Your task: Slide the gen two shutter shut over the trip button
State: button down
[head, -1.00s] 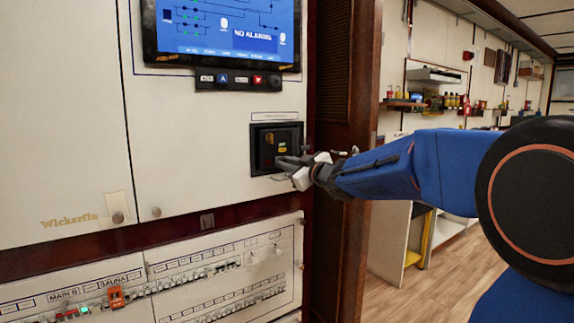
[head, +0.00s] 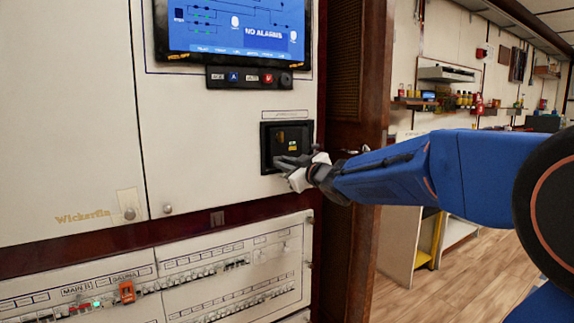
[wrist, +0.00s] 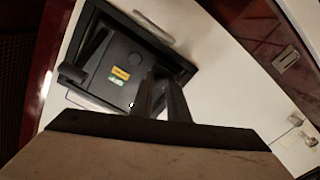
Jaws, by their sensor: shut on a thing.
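The black framed breaker unit (head: 264,148) is set in the white panel below the screen. Its dark recessed face carries a yellow label and a green one, which also show in the wrist view (wrist: 120,73). My gripper (head: 278,161) reaches in from the right, with its fingertips at the lower left of the unit. In the wrist view its two dark fingers (wrist: 161,85) are close together against the face. They are shut on a small part of the shutter, which they mostly hide. I cannot make out the trip button; no red shows on the face.
The control strip (head: 248,77) and screen (head: 235,25) are above the unit. Rows of small breakers (head: 220,265) are below, with an orange tag (head: 127,292) at left. A wooden post (head: 355,100) stands close on the right, behind my arm.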

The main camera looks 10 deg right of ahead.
jog(key=c, duration=1.7)
grip_release()
jog(key=shift+s+a, duration=0.1)
jog(key=shift+a, duration=0.1)
jog(key=v, duration=1.7)
jog(key=shift+s+d, duration=0.15)
jog(key=shift+f, duration=0.1)
